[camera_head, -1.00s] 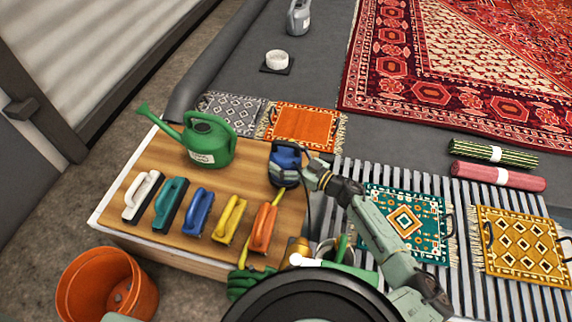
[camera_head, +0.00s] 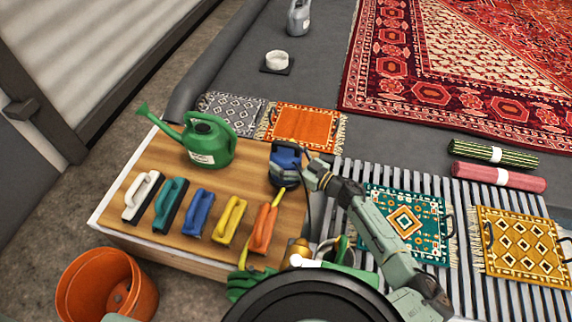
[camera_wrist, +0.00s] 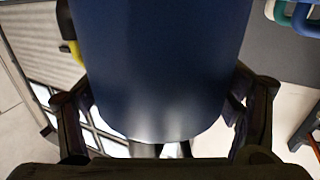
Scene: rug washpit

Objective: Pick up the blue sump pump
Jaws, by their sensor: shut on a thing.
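The blue sump pump (camera_head: 287,157) is at the right end of the wooden bench top, with a dark lower part and a yellow hose or cord below it. My gripper (camera_head: 293,180) reaches it from the right and is shut on it. In the wrist view the pump's blue body (camera_wrist: 160,70) fills the middle, with the dark fingers of my gripper (camera_wrist: 160,115) on both sides of it. Whether the pump touches the bench cannot be told.
Several coloured brushes stand in a row on the bench (camera_head: 245,160), with a green watering can (camera_head: 207,142) behind. An orange bucket (camera_head: 107,285) stands at front left. Small rugs lie on the slatted rack (camera_head: 350,172) to the right. The grey floor behind has bare room.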

